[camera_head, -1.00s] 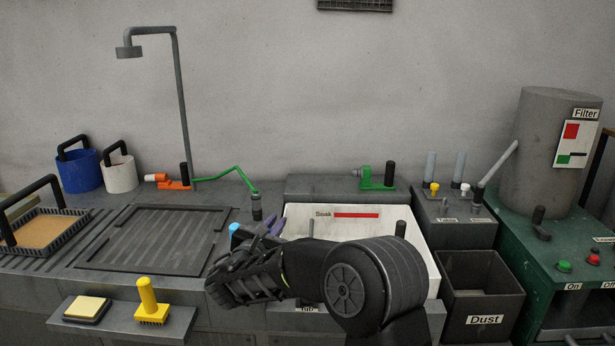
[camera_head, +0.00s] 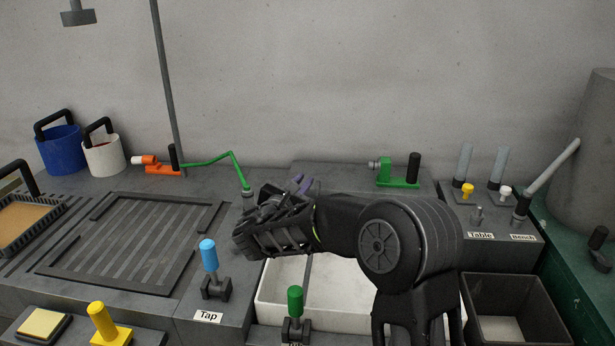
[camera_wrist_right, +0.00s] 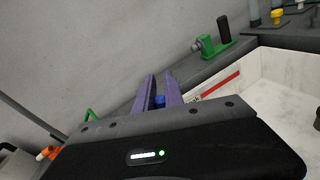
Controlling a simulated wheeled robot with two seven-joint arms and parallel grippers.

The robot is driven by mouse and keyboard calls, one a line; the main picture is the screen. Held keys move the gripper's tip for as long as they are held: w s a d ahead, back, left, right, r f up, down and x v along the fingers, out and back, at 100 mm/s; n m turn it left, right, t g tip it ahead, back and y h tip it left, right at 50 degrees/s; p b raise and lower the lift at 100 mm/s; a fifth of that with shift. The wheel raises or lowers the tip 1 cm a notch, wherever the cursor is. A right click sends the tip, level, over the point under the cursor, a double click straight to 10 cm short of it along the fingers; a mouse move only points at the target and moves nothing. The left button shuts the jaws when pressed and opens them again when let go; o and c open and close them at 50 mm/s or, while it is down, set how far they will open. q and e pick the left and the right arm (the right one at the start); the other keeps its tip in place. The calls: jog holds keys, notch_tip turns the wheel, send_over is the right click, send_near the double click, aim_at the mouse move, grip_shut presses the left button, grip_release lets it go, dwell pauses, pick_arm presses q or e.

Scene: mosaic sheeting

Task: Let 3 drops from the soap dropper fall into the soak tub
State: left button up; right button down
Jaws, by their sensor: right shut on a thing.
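The white soak tub (camera_head: 345,320) stands at the middle of the bench, partly hidden behind my right arm. In the right wrist view the soak tub (camera_wrist_right: 290,75) lies to the right of the fingers, with its red bar partly visible. My right gripper (camera_head: 303,185) has purple fingers, above the tub's back left area. In the right wrist view the gripper (camera_wrist_right: 160,90) is shut on a small blue thing, apparently the soap dropper (camera_wrist_right: 160,101). Most of the dropper is hidden, and no drop shows. My left gripper is not in view.
A blue-handled tap lever (camera_head: 208,255) and a green-handled lever (camera_head: 295,301) stand in front. A green pipe (camera_head: 232,163) ends near the gripper. A green fitting (camera_head: 398,175) sits behind the tub, and a dark bin (camera_head: 515,310) stands at right.

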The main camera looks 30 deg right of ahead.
jog(key=shift+s+a, duration=0.1)
notch_tip(320, 180, down, 10)
jog(key=m+y+b, duration=0.2)
jog(key=m+b, duration=0.3)
jog(key=b, duration=0.2)
jog(key=shift+w+a+m+b, duration=0.2)
jog(key=shift+m+b, duration=0.2)
jog(key=shift+f+m+y+b, duration=0.1)
jog(key=shift+m+y+b, duration=0.35)
jog(key=shift+b, duration=0.55)
dwell(0.5)
jog(key=shift+m+t+y+b, duration=0.4)
jog(key=shift+m+b, duration=0.55)
jog(key=shift+b, duration=1.35)
dwell(2.4)
